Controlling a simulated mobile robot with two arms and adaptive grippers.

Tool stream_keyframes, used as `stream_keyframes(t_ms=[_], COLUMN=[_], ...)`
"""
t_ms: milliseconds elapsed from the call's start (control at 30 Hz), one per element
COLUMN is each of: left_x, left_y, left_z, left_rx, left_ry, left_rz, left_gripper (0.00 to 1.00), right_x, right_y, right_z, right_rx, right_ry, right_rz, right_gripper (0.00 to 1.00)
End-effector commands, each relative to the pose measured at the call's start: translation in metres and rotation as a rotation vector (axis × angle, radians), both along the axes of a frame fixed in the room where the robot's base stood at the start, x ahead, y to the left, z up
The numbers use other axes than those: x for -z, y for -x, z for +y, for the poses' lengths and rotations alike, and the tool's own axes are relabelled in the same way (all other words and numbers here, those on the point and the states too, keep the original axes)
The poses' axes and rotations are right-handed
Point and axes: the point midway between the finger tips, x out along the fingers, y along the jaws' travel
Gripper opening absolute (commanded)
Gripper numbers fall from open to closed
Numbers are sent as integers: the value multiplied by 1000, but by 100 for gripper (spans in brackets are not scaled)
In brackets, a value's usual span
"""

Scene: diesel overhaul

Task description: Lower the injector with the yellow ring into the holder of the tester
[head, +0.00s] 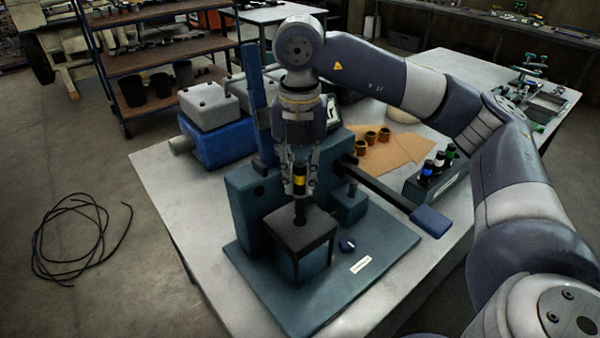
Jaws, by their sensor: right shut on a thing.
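My right gripper (300,182) is shut on the injector with the yellow ring (300,179) and holds it upright. The injector's dark lower end points down at the black holder (299,233) of the tester (246,203). The tip meets the top of the holder in the picture; I cannot tell how far it is inside. The tester has a teal body and base plate, a lever with a blue grip (432,222) reaching to the right, and a blue upright at its back. My left gripper is not in view.
Behind the tester are a blue box (217,143) with grey blocks on top. To the right, a rack (440,182) holds several injectors, and brass-coloured sleeves (371,138) stand on brown paper. A black cable (75,240) lies coiled on the floor at left.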

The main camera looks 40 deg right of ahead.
Motion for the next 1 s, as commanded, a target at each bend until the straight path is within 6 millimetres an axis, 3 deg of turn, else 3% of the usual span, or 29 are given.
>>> stream_keyframes(t_ms=[400,1000], left_x=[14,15], left_y=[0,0], left_z=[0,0], left_rx=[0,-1], left_ry=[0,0], left_rz=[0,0], left_gripper=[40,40], right_x=[15,16], right_y=[0,0], right_z=[0,0], right_rx=[0,0], right_ry=[-1,-1], right_rz=[-1,-1], right_gripper=[0,0])
